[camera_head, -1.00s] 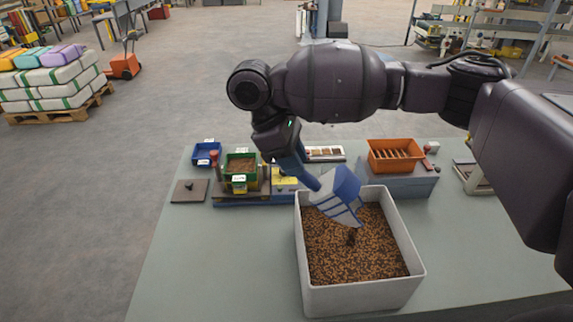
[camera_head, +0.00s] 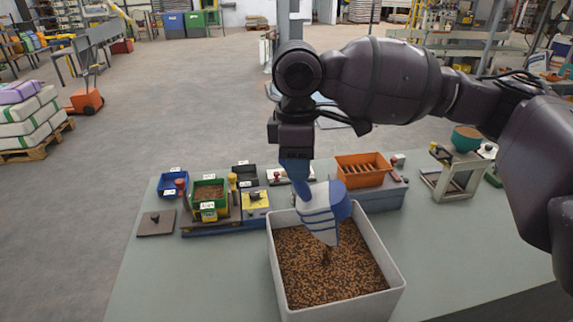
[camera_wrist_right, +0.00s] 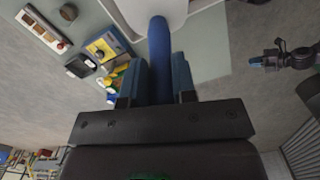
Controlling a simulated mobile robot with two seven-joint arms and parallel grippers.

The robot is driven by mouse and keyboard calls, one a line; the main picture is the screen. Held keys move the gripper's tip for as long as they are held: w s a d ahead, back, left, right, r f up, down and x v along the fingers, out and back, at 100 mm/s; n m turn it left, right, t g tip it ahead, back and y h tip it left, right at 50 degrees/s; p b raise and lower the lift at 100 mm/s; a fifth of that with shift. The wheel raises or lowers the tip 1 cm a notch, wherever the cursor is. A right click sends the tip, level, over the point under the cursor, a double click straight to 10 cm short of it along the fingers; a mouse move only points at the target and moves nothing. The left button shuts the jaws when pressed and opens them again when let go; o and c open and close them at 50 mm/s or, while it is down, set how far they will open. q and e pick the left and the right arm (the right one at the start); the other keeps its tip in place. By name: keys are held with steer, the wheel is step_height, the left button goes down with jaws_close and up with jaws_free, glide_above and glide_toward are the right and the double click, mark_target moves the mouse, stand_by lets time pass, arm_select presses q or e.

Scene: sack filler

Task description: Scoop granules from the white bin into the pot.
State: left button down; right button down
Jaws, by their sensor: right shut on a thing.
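The white bin (camera_head: 396,290) stands on the bench, holding brown granules (camera_head: 345,275). My right gripper (camera_head: 296,160) is above its far left part, shut on the blue handle of a scoop (camera_head: 318,212). The handle (camera_wrist_right: 160,55) shows between the fingers in the right wrist view. A green square container (camera_head: 221,191) with brown contents stands left of the bin. A teal bowl (camera_head: 466,143) sits on a stand at the right. My left gripper (camera_wrist_right: 268,60) shows small in the wrist view.
An orange tray (camera_head: 362,178) stands on a grey block behind the bin. A blue box (camera_head: 172,185), a yellow item (camera_head: 254,199) and a dark plate (camera_head: 156,223) are at the left. The bench (camera_head: 180,285) is clear at the front left.

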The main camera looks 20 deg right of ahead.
steer(key=shift+s+d+r+t+y+p, duration=0.25)
steer(key=shift+s+d+y+p, duration=0.15)
steer(key=shift+d, duration=0.2)
steer(key=shift+s+d+r+t+y+p, duration=0.15)
steer(key=shift+s+d+r+y+p, duration=0.15)
steer(key=shift+d, duration=0.3)
arm_select(q)
steer(key=shift+s+a+r+p, duration=0.15)
steer(key=shift+s+p, duration=0.25)
steer(key=shift+s, duration=0.4)
arm_select(e)
steer(key=shift+s+d+r+t+y, duration=0.1)
steer(key=shift+s+d+t+y, duration=0.25)
steer(key=shift+d, duration=0.3)
steer(key=shift+s+d+r+t+y, duration=0.1)
steer(key=shift+s+d+y, duration=0.35)
steer(key=shift+d, duration=0.25)
steer(key=shift+s+d+t+y, duration=0.3)
steer(key=shift+d+y, duration=0.1)
steer(key=shift+d, duration=0.25)
arm_select(q)
steer(key=shift+r, duration=0.1)
